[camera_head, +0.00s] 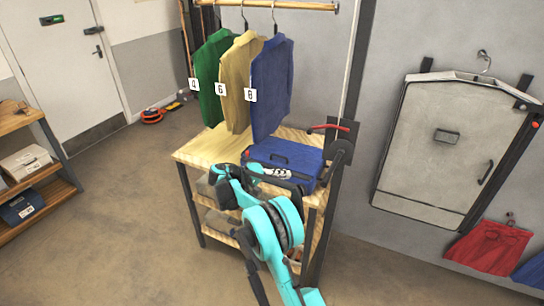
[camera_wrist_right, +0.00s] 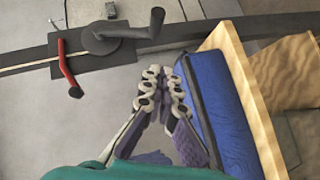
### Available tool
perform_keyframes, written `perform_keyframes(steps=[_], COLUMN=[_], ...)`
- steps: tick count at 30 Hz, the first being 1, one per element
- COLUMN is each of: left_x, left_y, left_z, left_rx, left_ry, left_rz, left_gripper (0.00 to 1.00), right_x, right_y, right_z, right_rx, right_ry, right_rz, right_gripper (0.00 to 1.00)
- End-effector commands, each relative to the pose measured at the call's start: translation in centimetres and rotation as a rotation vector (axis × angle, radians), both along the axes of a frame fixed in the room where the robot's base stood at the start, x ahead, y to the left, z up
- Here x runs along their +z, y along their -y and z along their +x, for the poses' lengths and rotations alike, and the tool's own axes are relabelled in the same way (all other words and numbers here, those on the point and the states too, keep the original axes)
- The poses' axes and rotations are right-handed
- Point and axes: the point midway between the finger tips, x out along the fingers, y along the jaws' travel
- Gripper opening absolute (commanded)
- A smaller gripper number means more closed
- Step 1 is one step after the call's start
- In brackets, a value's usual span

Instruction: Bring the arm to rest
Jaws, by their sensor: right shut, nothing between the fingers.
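My right arm (camera_head: 272,232) is turquoise and reaches up from the bottom of the head view. My right gripper (camera_head: 278,173) is in front of the blue case (camera_head: 285,154) on the wooden table (camera_head: 205,149). In the right wrist view, the gripper (camera_wrist_right: 163,82) has its fingertips together, with nothing between them. The blue case (camera_wrist_right: 222,115) is just to the right of the fingers there; I cannot tell whether they touch. My left gripper is not in view.
A red-handled lever (camera_head: 328,128) is fixed by the table's right side. Green, tan and blue garments (camera_head: 272,85) hang from a rail (camera_head: 285,5) above. A grey garment bag (camera_head: 440,145) hangs on the right wall. Open floor (camera_head: 130,240) lies left of the table.

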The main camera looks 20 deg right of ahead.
Motion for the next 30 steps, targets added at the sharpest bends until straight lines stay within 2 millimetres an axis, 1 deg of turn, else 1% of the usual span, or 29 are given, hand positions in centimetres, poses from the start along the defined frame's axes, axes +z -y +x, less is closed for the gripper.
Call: perform_keyframes(steps=[5,8,11,14,17,20,21,23,24,26,30], left_x=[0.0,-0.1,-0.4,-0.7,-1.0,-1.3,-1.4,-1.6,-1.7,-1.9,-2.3], left_y=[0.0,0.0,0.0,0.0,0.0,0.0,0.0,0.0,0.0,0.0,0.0], left_z=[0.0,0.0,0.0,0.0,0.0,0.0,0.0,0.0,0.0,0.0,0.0], left_rx=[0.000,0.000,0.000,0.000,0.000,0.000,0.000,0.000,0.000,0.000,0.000], left_ry=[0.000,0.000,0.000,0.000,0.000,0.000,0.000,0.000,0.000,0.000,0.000], left_rz=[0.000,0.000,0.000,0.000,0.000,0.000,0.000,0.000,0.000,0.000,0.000], left_gripper=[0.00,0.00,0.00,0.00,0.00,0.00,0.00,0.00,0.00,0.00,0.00], right_x=[0.1,0.9,2.3,3.9,5.2,6.0,6.2,6.4,6.5,6.4,5.8], right_y=[-0.2,-0.2,-0.5,-1.1,-2.2,-3.5,-4.1,-5.1,-5.8,-6.9,-9.8], right_z=[0.0,-0.5,-1.6,-3.6,-6.2,-9.2,-10.5,-12.5,-13.9,-16.0,-21.2], right_rx=[0.003,0.019,0.060,0.119,0.183,0.246,0.272,0.309,0.334,0.370,0.452], right_ry=[0.000,-0.004,-0.012,-0.016,-0.014,-0.003,0.003,0.017,0.026,0.044,0.095], right_rz=[0.004,0.037,0.110,0.212,0.320,0.426,0.466,0.527,0.568,0.626,0.760], right_gripper=[0.00,0.00,0.00,0.00,0.00,0.00,0.00,0.00,0.00,0.00,0.00])
